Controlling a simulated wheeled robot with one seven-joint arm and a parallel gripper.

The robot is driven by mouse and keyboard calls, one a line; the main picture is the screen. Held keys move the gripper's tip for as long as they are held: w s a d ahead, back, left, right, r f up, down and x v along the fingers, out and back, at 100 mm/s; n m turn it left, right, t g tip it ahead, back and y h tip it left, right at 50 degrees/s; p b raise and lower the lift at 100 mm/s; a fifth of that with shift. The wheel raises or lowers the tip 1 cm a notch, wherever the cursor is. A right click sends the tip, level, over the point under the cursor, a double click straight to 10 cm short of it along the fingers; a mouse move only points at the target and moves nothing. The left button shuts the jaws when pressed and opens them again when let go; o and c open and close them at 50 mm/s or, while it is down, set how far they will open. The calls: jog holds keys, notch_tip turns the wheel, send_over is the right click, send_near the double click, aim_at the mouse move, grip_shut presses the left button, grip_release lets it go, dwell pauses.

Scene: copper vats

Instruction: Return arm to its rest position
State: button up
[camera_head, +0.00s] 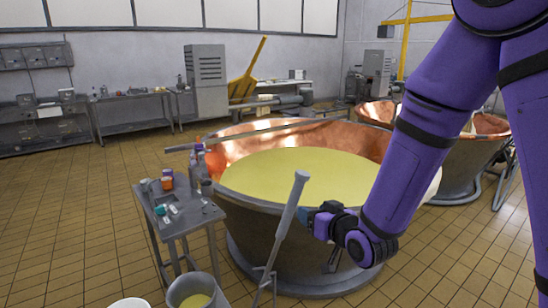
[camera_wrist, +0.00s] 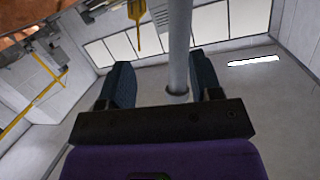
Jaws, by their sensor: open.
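My gripper (camera_head: 310,217) is at the end of my purple arm, low in front of the large copper vat (camera_head: 245,235) of pale yellow liquid. A grey pole (camera_head: 284,222) with a thicker upper part stands tilted just left of my gripper. In the wrist view my gripper (camera_wrist: 160,60) shows two dark, spread fingers. The grey pole (camera_wrist: 180,45) runs between them there, nearer the right finger. Whether it touches that finger I cannot tell. No object is clamped in the jaws.
A small metal table (camera_head: 185,222) with bottles and small items stands left of the vat. A grey bucket (camera_head: 190,288) and a white one (camera_head: 130,303) are below it. More copper vats (camera_head: 465,165) stand at right. The tiled floor (camera_head: 70,220) at left is clear.

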jog(key=s+d+r+m+g+h, duration=0.2)
jog(key=s+d+r+g+h, duration=0.4)
jog(key=d+r, duration=0.6)
jog(key=s+d+r, duration=0.2)
jog(key=s, duration=0.5)
jog(key=s+d+r+m+g, duration=0.1)
jog(key=s+d+r, duration=0.1)
jog(key=s, duration=0.5)
jog(key=s+d+r+g+h, duration=0.1)
jog(key=s+d+r, duration=0.2)
jog(key=s, duration=0.4)
jog(key=shift+d+m, duration=0.3)
jog(key=shift+d, duration=0.05)
jog(key=shift+s, duration=0.1)
